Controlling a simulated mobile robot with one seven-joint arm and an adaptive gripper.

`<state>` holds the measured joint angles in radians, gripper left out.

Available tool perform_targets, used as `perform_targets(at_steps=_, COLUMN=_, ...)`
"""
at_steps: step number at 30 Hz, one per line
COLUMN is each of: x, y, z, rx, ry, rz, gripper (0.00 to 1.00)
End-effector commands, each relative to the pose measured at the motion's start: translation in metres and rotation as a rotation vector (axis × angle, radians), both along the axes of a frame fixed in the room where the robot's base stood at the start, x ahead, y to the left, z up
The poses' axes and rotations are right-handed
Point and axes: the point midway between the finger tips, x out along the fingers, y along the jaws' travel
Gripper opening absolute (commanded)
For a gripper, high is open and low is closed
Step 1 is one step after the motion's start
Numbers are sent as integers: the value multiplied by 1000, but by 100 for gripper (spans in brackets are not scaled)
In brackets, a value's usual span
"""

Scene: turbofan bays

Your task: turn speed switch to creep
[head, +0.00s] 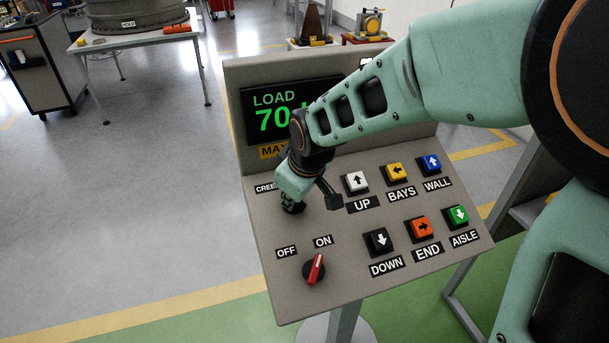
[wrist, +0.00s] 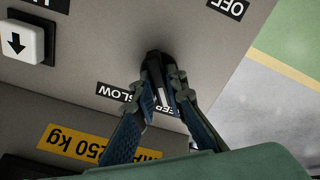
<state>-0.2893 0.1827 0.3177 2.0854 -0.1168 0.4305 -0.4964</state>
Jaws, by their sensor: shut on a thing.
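The speed switch is a black knob (wrist: 154,63) on the sloped grey panel (wrist: 105,45). In the wrist view my gripper (wrist: 160,85) is shut on this knob, with one finger on each side. In the head view my gripper (head: 292,205) reaches down to the panel's left part and hides most of the switch. The CREEP label (head: 265,188) is partly covered there. In the wrist view the labels appear upside down: SLOW (wrist: 113,91) is clear, and CREEP (wrist: 172,109) is partly behind a finger.
A red OFF/ON switch (head: 315,268) sits lower left on the panel. Several arrow buttons, including UP (head: 355,182) and DOWN (head: 378,242), lie to the right. A display (head: 262,112) reading LOAD stands behind my wrist.

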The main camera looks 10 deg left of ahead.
Motion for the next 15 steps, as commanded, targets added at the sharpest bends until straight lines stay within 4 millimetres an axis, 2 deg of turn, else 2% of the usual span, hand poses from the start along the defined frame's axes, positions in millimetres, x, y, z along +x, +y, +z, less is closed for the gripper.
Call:
perform_targets(at_steps=7, x=1, y=1, z=1, rx=1, ry=-4, rz=4, gripper=0)
perform_targets(at_steps=8, x=1, y=1, z=1, rx=1, ry=-4, rz=4, gripper=14)
perform_targets(at_steps=12, x=1, y=1, z=1, rx=1, ry=-4, rz=3, gripper=29)
perform_targets(at_steps=15, x=0, y=1, z=1, rx=0, ry=-2, rz=3, gripper=29)
